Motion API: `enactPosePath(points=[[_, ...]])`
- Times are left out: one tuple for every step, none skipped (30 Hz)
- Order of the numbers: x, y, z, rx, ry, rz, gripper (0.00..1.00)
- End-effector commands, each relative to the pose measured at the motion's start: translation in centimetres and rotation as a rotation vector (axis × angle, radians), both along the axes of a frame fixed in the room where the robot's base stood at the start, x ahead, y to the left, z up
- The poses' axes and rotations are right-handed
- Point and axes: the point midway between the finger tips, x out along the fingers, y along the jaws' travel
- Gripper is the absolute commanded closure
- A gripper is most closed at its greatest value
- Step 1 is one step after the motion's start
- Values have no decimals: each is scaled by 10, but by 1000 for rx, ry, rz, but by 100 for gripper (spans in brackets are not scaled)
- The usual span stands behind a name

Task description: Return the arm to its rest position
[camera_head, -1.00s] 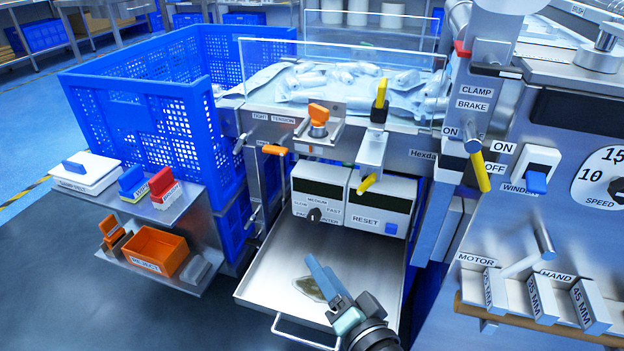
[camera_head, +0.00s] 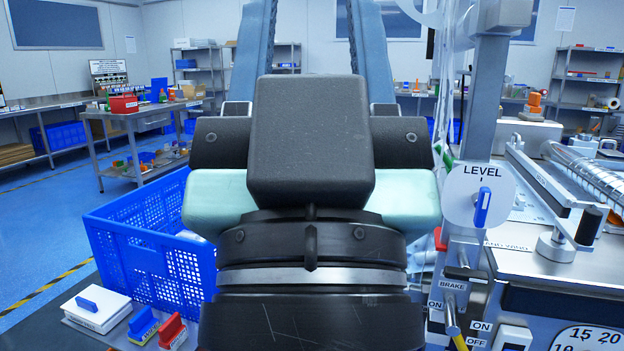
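My gripper (camera_head: 312,40) is raised close in front of the camera and fills the middle of the head view. Its two blue-grey fingers point up, stand well apart and run out of the top of the picture. The room's back wall shows between them, and I see nothing held in the visible part. The fingertips are out of frame. The gripper's dark body and wrist hide the middle of the machine, including its drawer.
A blue crate (camera_head: 130,250) stands at left behind my wrist. A white box with a blue handle (camera_head: 97,308) and small blue (camera_head: 143,325) and red (camera_head: 172,331) blocks are at lower left. The machine's LEVEL dial (camera_head: 480,197) and column are close on the right.

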Motion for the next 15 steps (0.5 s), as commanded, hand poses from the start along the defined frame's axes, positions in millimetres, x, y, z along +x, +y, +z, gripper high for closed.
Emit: enactPosePath(points=[[0,0,33,0,1,0,53],[1,0,42,0,2,0,53],[1,0,54,0,2,0,53],[1,0,63,0,3,0,53],[1,0,72,0,3,0,53],[1,0,84,0,4,1,53],[1,0,93,0,4,1,53],[1,0,102,0,4,1,53],[1,0,114,0,4,1,53],[1,0,123,0,4,1,53],[2,0,132,0,5,1,53],[1,0,145,0,5,1,53],[2,0,154,0,5,1,53],[2,0,163,0,5,1,53],[2,0,175,0,5,1,53]])
